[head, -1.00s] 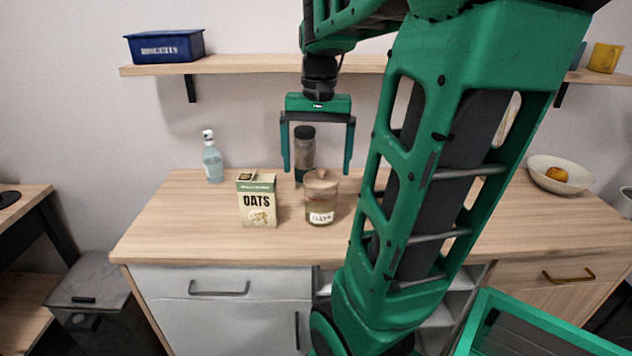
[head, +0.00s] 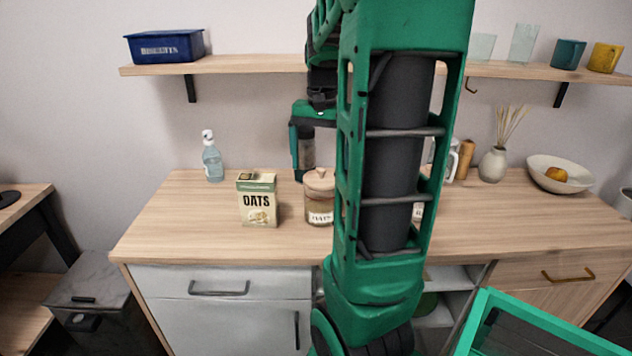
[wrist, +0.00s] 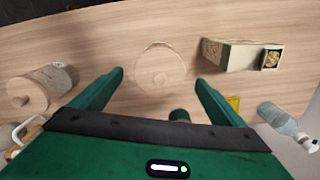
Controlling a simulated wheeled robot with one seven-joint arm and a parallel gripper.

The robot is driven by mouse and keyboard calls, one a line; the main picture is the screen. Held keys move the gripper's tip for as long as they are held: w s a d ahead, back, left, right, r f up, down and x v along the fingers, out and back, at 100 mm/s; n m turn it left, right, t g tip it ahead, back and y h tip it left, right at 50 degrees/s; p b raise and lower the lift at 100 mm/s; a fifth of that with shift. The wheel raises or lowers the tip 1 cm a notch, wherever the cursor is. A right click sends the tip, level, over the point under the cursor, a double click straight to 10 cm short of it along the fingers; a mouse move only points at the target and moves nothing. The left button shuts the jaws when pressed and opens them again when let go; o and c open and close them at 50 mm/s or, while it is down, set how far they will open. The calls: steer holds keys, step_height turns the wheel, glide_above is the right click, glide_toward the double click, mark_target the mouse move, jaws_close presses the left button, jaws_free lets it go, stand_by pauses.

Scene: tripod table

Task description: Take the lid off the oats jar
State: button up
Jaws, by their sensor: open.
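The oats jar (head: 319,213) is clear with a white label and stands on the wooden counter, right of the oats box. Its pale wooden lid (head: 320,182) with a round knob sits on top; it also shows in the wrist view (wrist: 160,66) from above. My gripper (wrist: 159,78) is open and empty, with one finger to each side of the lid in that picture, apart from it. In the head view my arm hides the right finger and part of the jar.
The oats box (head: 258,203) stands close left of the jar, with a spray bottle (head: 212,158) behind. A dark-topped bottle (head: 307,150) is behind the jar. A second lidded jar (wrist: 30,90) is to the other side. The counter's front left is clear.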

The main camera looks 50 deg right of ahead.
mark_target(321, 169)
steer(key=shift+f, duration=1.6)
steer(key=c, duration=1.1)
